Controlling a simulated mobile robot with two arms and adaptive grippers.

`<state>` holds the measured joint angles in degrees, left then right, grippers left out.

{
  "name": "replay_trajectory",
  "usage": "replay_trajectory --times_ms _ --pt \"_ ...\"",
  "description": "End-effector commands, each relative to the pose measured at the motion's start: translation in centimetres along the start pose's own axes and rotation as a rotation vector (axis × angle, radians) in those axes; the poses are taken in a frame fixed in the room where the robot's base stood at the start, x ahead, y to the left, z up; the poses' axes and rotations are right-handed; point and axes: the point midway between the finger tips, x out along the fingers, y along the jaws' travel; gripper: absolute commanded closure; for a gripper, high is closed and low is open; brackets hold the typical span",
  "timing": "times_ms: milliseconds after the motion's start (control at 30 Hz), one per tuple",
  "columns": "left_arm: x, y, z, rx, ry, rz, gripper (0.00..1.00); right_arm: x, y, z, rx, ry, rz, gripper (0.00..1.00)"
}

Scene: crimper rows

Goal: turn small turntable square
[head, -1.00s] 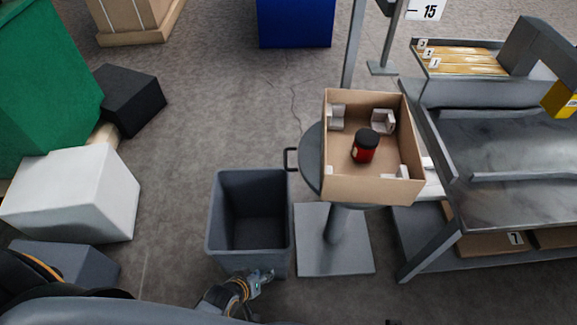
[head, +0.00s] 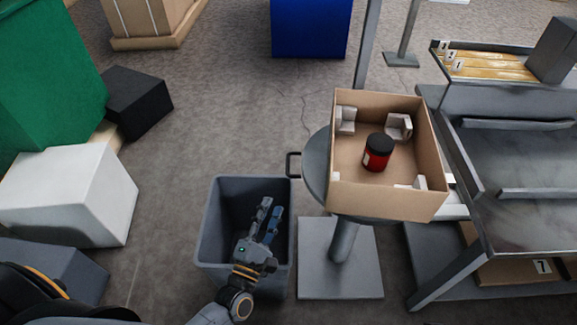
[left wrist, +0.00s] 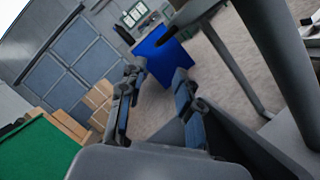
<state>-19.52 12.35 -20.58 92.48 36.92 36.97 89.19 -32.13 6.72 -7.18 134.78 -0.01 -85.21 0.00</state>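The small round grey turntable (head: 316,170) stands on a post with a square base plate (head: 340,280). A dark handle (head: 292,165) sticks out from its left edge. An open cardboard box (head: 385,205) sits on top, slightly tilted to the picture's edges. It holds a red jar with a black lid (head: 377,153) and white corner pieces (head: 398,127). My left gripper (head: 268,212) is over the grey bin, in front of and below the handle, touching nothing I can see. In the left wrist view its two fingers (left wrist: 158,85) are apart and empty. My right gripper is not in view.
The open grey bin (head: 210,225) stands left of the turntable. A grey metal bench (head: 520,165) with a lower shelf is close on the right. A white box (head: 70,195), a black box (head: 138,102) and a green block (head: 45,80) are at left. A blue bin (head: 310,28) is behind.

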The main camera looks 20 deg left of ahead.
Motion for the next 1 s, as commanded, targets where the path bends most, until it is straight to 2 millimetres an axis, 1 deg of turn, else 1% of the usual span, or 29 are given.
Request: replay_trajectory --times_ms 67,167,267,500,700,833,1000 --pt "0.4 0.1 -0.1 -0.011 0.002 0.011 0.66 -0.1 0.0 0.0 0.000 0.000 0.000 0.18" --pt "1.6 0.2 -0.1 -0.011 0.002 0.013 0.66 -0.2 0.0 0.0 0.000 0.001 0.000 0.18" --pt "3.4 0.3 -0.1 -0.009 0.001 0.014 0.66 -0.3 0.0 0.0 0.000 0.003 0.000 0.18" --pt "8.7 0.3 0.0 -0.008 0.001 0.013 0.66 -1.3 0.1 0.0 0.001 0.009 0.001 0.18" --pt "12.0 0.2 -0.1 -0.007 0.001 0.009 0.66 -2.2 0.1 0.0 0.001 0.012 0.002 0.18" --pt "13.2 0.2 -0.1 -0.007 0.002 0.009 0.66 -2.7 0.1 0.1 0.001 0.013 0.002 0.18" --pt "13.7 0.2 -0.1 -0.007 0.002 0.007 0.66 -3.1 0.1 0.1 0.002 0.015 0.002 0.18"
